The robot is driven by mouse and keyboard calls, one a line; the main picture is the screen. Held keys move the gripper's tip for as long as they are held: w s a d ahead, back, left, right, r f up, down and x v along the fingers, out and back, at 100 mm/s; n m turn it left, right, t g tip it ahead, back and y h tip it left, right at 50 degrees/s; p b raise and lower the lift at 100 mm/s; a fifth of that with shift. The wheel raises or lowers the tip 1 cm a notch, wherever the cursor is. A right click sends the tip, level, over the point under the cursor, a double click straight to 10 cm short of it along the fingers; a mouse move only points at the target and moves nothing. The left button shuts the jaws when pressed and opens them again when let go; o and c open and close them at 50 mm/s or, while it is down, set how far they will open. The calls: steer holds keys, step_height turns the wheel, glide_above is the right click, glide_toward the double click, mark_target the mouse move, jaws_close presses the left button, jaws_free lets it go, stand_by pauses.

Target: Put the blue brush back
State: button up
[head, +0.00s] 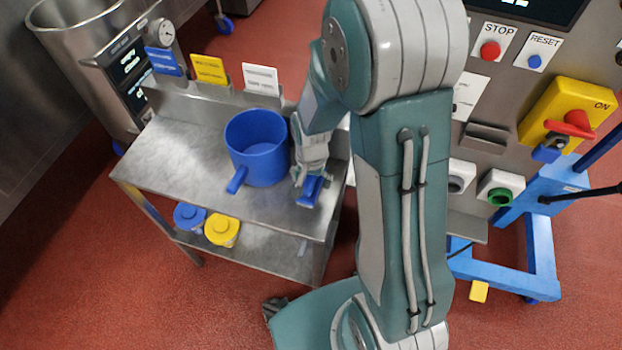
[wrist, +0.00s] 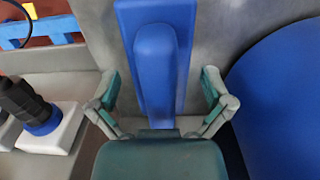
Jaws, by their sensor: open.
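The blue brush (head: 311,191) lies on the steel table at its right end, just right of the blue jug. In the wrist view the blue brush (wrist: 157,65) runs up the picture, its raised handle between my fingers. My gripper (head: 308,173) is low over the brush in the head view, and my arm hides part of it. In the wrist view my gripper (wrist: 160,92) is open, with one finger on each side of the brush and a visible gap on both sides.
The blue jug (head: 257,145) stands close left of my gripper; its wall (wrist: 280,95) fills the wrist view's right side. A white block (wrist: 55,128) with a black and blue top is at left. Blue, yellow and white cards line the steel table's (head: 175,165) back. The table's left is clear.

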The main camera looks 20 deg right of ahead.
steer(key=shift+r, duration=0.1)
step_height(320, 180, up, 12)
steer(key=shift+r, duration=0.1)
steer(key=s+r+n+t, duration=0.5)
steer(key=s+r+n, duration=0.2)
steer(key=s+r, duration=0.7)
steer(key=shift+r+t, duration=0.3)
steer(key=shift+t, duration=0.1)
